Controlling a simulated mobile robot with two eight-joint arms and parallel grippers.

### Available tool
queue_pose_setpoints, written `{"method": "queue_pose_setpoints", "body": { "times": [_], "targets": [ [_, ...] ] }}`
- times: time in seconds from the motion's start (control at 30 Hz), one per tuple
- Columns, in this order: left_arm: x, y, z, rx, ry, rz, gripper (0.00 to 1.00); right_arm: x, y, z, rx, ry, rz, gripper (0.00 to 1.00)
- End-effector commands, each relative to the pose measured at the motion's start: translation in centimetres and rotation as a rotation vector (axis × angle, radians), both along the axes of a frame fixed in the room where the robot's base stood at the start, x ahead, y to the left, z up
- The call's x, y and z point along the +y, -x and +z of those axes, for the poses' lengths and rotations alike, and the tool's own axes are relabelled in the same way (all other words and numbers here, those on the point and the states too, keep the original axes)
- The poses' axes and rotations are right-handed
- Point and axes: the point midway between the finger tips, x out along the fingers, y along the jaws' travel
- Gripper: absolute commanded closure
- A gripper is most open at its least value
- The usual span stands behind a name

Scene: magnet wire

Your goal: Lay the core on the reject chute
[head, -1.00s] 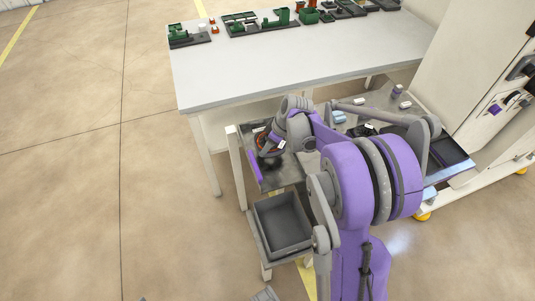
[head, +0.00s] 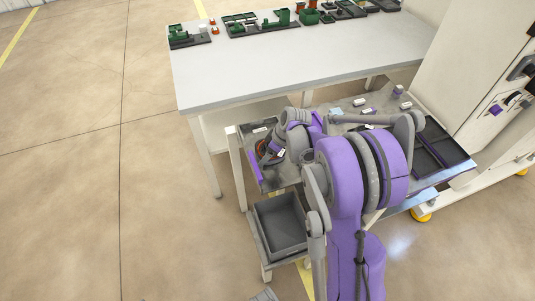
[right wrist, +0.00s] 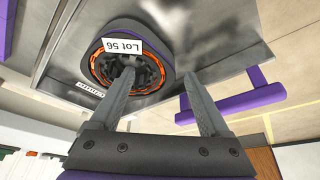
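The core (right wrist: 108,55) is a dark ring with copper-orange windings inside and a white "Lot 56" tag. In the right wrist view it appears to lie flat on the grey metal plate of the chute (right wrist: 225,62). In the head view the core (head: 262,150) is partly hidden by my right arm, over the chute plate (head: 270,182). My right gripper (right wrist: 162,80) is open. One finger reaches over the core's hole and the other is outside the ring, with a gap showing beside the wall. My left gripper is not in view.
Purple rails (head: 255,170) edge the chute plate. An empty grey bin (head: 281,225) stands below it. A bench (head: 300,60) with green parts stands behind. Black trays (head: 438,150) and small tagged items are on the table at right, beside a white cabinet (head: 480,80).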

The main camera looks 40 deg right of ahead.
Motion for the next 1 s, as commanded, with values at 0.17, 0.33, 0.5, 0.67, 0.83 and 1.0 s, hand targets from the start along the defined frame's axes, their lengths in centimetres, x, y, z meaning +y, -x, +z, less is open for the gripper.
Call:
{"method": "queue_pose_setpoints", "body": {
  "times": [0.17,0.33,0.5,0.67,0.83,1.0],
  "targets": [
    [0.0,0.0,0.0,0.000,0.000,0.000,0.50,0.0,0.0,0.0,0.000,0.000,0.000,0.21],
    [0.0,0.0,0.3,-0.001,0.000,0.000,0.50,-0.1,0.1,0.7,0.000,0.000,-0.001,0.21],
    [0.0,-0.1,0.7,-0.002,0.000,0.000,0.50,-0.6,1.2,3.4,0.000,0.000,-0.002,0.21],
    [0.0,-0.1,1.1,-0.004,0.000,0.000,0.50,-1.3,2.4,6.7,-0.001,0.000,-0.003,0.21],
    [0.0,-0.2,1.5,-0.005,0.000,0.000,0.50,-1.8,3.5,9.6,0.000,0.000,-0.001,0.21],
    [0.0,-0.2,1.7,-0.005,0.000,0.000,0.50,-2.0,4.0,11.1,0.000,0.000,-0.001,0.21]
  ]
}}
